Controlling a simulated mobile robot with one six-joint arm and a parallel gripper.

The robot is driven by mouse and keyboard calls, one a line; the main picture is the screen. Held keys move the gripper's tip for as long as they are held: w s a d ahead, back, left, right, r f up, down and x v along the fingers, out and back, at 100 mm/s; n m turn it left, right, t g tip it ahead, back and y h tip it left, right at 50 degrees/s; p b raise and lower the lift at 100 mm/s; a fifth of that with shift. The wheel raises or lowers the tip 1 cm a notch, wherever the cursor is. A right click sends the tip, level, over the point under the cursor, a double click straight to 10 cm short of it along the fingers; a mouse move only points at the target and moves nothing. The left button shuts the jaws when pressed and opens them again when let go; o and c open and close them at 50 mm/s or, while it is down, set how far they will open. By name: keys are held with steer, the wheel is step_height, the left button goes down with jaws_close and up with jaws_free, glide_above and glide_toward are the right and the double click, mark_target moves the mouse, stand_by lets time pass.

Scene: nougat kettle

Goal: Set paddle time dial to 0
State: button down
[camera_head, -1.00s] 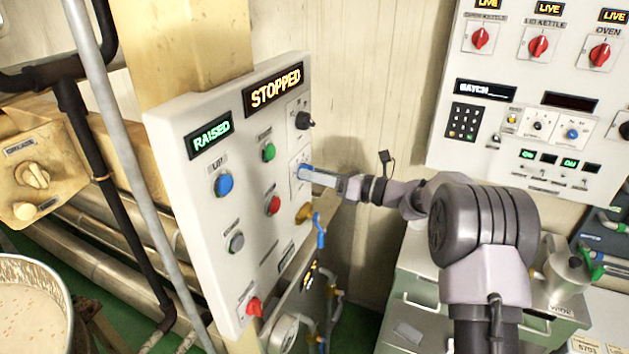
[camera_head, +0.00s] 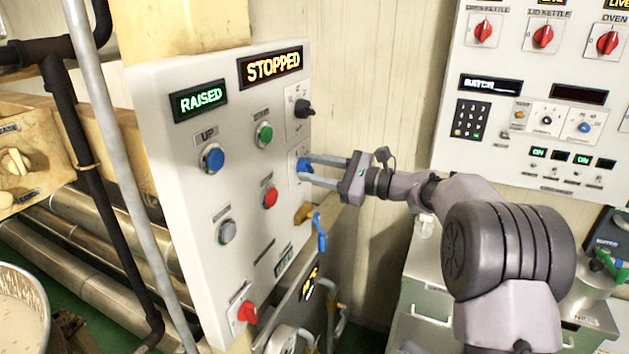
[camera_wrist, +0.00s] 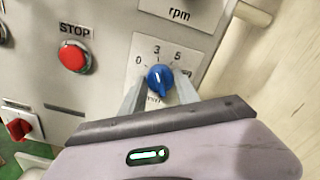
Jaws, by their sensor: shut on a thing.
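The paddle time dial is a blue knob (camera_wrist: 159,78) on a white plate marked 0, 3, 5 and "min". It also shows on the right side of the white control panel in the head view (camera_head: 304,165). A pale line on the knob points roughly up in the wrist view; its exact reading is hard to tell. My gripper (camera_wrist: 159,90) has one finger on each side of the knob and is shut on it. In the head view my gripper (camera_head: 306,168) reaches in from the right, one finger above the other.
An rpm dial with a black knob (camera_head: 304,108) sits just above. A red STOP button (camera_wrist: 74,55) is to the left. A yellow valve with a blue handle (camera_head: 319,232) sticks out below. A second panel (camera_head: 545,100) stands at right.

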steer(key=n+b, duration=0.4)
steer(key=shift+f, duration=0.3)
steer(key=n+b, duration=0.3)
steer(key=shift+r, duration=0.15)
steer(key=shift+n, duration=0.4)
steer(key=c, duration=0.9)
jaws_free()
steer(key=shift+r, duration=0.1)
steer(key=p+v, duration=0.3)
steer(key=v, duration=1.4)
steer(key=shift+d, duration=0.2)
steer(key=shift+s, duration=0.1)
